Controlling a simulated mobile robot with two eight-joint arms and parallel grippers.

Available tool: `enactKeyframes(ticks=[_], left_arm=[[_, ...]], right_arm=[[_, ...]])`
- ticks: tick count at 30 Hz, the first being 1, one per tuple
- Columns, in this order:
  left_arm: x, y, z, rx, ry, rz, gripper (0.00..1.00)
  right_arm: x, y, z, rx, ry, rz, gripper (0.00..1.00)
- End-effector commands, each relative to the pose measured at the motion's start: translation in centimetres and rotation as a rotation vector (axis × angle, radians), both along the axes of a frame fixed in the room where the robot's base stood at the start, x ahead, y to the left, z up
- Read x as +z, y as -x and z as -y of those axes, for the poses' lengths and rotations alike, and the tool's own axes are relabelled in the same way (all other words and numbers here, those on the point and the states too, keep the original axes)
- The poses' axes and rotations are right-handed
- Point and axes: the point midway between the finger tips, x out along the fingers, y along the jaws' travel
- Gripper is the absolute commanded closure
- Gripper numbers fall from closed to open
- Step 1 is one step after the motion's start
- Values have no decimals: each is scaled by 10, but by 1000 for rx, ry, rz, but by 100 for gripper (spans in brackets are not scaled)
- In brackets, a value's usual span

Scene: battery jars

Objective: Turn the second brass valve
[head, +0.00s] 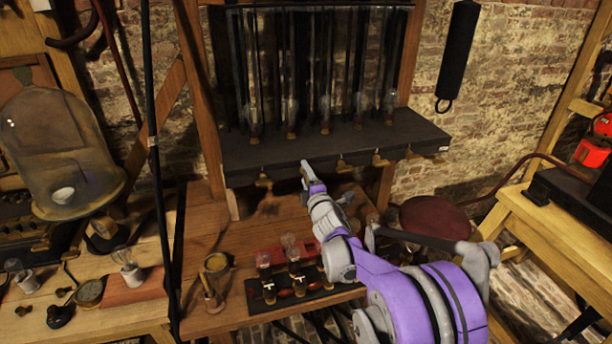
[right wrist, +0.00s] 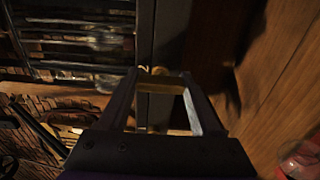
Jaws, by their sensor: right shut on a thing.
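A row of small brass valves runs along the front edge of the dark shelf (head: 240,168) in the head view. The leftmost valve (head: 263,181) and the third valve (head: 343,166) show plainly. My right gripper (head: 306,170) reaches up to the edge between these two, at the second valve's place, and hides that valve there. In the right wrist view a brass valve (right wrist: 160,86) lies between the fingers of my right gripper (right wrist: 163,84), which are shut on it. How far its handle is turned I cannot tell. My left gripper is not in view.
Glass tubes (head: 325,108) stand in a row on the shelf. A large glass bell jar (head: 60,150) stands left.

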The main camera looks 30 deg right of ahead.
Motion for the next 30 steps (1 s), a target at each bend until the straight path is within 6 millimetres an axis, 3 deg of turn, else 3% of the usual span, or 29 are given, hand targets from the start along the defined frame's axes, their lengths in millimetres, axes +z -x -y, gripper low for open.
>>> enactKeyframes(ticks=[12, 13, 17, 26, 30], left_arm=[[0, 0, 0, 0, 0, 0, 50], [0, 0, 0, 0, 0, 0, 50], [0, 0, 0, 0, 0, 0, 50], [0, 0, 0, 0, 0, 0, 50], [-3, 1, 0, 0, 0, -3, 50]], right_arm=[[0, 0, 0, -1, 9, -3, 91], [0, 0, 0, -1, 9, -3, 31], [0, 0, 0, 0, 9, -3, 8], [0, 1, 0, 0, 8, -2, 5], [-1, 11, -2, 0, 8, -3, 5]])
